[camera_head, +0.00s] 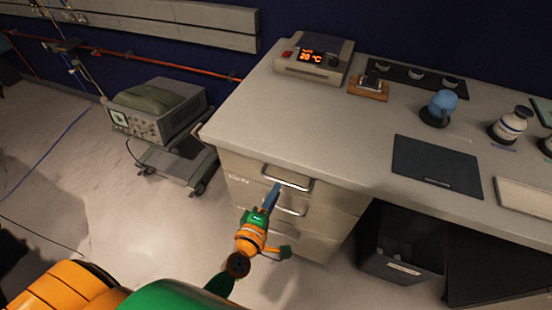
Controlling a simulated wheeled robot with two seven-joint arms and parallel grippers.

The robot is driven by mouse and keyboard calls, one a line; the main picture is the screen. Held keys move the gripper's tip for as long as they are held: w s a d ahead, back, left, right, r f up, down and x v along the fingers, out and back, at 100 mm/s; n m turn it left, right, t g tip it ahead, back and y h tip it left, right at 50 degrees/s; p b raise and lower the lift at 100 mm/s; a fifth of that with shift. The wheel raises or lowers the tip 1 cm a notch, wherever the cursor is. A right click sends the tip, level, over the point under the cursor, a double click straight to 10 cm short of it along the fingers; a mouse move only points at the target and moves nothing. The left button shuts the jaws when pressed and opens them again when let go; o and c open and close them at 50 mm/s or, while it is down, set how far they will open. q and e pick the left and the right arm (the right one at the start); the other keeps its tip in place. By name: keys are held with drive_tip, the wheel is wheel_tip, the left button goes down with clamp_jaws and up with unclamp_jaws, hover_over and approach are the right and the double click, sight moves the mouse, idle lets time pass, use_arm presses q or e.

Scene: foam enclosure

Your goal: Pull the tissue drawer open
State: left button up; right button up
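A drawer unit is built in under the left part of the grey desk, with drawer fronts stacked one above another. The top drawer (245,172) has small lettering at its left, too small to read, and a metal bar handle (288,181). It looks shut. My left gripper (275,190) reaches up from below, its blue-grey fingers just under the top handle's left part. I cannot tell whether they touch the handle or how far apart they are. The gripper partly hides the second handle (293,209). My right gripper is not in view.
The desk top (260,130) holds a device with a red display (314,60), a blue object (441,103), a bottle (510,123) and a dark mat (437,165). A dark bin (402,250) stands right of the drawers. A cart with an instrument (158,112) stands left; floor between is clear.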

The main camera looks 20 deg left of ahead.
sight(285, 182)
use_arm(q)
drive_tip(key=x, duration=0.2)
drive_tip(key=d+b+x, duration=0.1)
drive_tip(key=x, duration=0.2)
drive_tip(key=shift+w+r, duration=0.1)
drive_tip(key=shift+w+a, duration=0.1)
drive_tip(key=shift+w, duration=0.1)
drive_tip(key=shift+s, duration=0.15)
clamp_jaws()
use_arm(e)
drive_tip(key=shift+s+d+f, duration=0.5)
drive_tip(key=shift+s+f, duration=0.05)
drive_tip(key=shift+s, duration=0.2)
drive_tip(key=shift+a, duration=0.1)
